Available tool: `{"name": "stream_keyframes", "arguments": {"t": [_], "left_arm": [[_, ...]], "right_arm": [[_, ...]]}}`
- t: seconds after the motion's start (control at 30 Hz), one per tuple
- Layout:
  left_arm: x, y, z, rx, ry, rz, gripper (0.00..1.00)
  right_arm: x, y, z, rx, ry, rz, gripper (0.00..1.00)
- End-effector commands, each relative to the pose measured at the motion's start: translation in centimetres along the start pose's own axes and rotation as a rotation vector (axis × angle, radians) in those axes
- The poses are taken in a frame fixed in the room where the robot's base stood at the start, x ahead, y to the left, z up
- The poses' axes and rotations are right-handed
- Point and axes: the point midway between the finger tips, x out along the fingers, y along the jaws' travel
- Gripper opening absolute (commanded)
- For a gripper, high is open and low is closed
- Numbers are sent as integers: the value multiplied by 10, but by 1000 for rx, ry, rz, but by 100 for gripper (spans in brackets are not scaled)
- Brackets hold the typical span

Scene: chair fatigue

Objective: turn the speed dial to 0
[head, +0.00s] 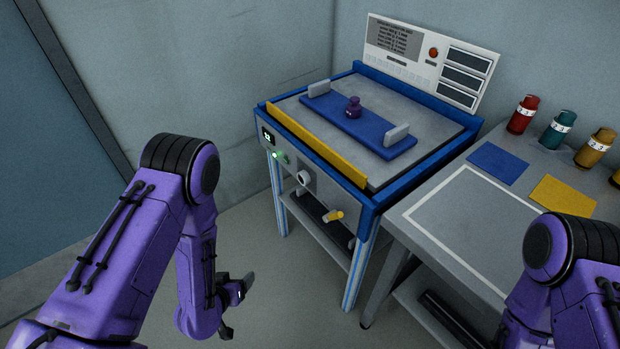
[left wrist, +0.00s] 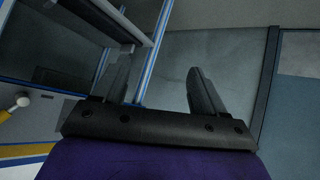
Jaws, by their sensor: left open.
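The machine's blue-edged front panel carries a round dark-and-light knob (head: 303,178), which looks like the speed dial; its setting is too small to read. A small display (head: 268,136) and a lit green button (head: 279,155) sit to its left. A yellow-handled part (head: 333,216) sticks out lower right of the knob. My left gripper (head: 238,306) is open and empty, low in front of the machine's left side, apart from the knob. In the left wrist view its two fingers (left wrist: 160,80) are spread with nothing between them. My right gripper is out of view.
On the machine's top, a purple weight (head: 353,107) stands on a blue plate (head: 330,122) behind a yellow bar (head: 315,145). A side table (head: 455,262) with colored pads and several labelled cylinders stands right. Floor in front and left is clear.

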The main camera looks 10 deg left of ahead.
Motion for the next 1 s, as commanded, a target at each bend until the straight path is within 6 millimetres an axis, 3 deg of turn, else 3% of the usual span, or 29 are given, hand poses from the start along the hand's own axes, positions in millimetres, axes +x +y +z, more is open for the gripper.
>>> {"name": "stream_keyframes", "arguments": {"t": [0.03,0.1,0.2,0.3,0.47,0.8,1.0], "left_arm": [[44,14,-36,85,155,133,72],[69,40,-97,223,342,315,72],[79,69,-162,405,536,522,72],[75,86,-196,532,639,654,72],[72,99,-216,604,684,724,72],[111,153,-240,601,681,724,72],[125,170,-248,597,679,722,72]], "right_arm": [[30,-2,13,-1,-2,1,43],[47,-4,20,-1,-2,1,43],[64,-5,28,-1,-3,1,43],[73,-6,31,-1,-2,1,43],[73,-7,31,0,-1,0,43],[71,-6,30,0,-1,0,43],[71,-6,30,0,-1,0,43]]}}
